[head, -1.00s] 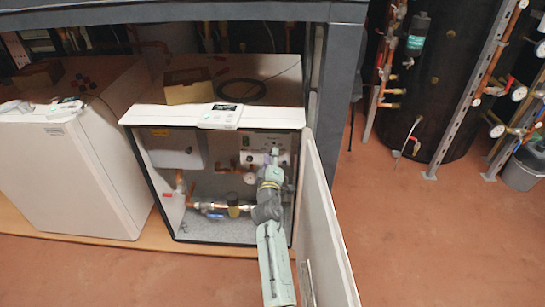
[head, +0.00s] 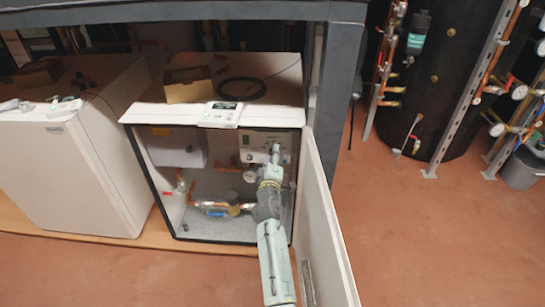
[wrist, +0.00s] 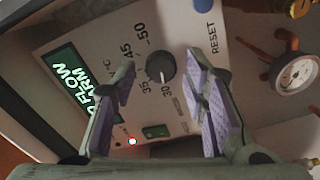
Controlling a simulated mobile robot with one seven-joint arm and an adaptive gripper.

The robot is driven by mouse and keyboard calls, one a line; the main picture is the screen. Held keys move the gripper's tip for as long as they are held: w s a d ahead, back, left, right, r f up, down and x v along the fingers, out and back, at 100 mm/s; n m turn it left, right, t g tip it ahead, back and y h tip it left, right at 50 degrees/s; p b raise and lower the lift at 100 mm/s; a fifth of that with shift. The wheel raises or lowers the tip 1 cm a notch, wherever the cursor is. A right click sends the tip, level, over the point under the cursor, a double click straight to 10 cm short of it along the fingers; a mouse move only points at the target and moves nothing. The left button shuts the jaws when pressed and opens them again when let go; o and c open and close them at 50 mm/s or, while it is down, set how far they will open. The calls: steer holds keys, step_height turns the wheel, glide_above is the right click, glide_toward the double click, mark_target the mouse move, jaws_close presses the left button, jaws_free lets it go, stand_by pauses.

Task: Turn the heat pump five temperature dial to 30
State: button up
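The heat pump's temperature dial, a dark round knob (wrist: 160,67), sits on a pale control panel in the wrist view. Printed numbers 30, 35, 45 and 50 run around it. A pale mark on the knob points down in the picture, close to the 30. My gripper (wrist: 161,66) is open, with one purple-padded finger on each side of the dial and visible gaps between pads and knob. In the head view my gripper (head: 276,151) is inside the open heat pump cabinet (head: 215,114), in front of the control panel (head: 254,140), and hides the dial.
A green display (wrist: 68,84), a green switch (wrist: 154,131), a blue reset button (wrist: 204,5) and a round gauge (wrist: 295,75) surround the dial. The open cabinet door (head: 325,220) stands right of my arm. Pipes (head: 215,207) lie below.

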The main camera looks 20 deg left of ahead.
steer(key=shift+s, duration=0.1)
steer(key=v, duration=1.2)
stand_by(0.4)
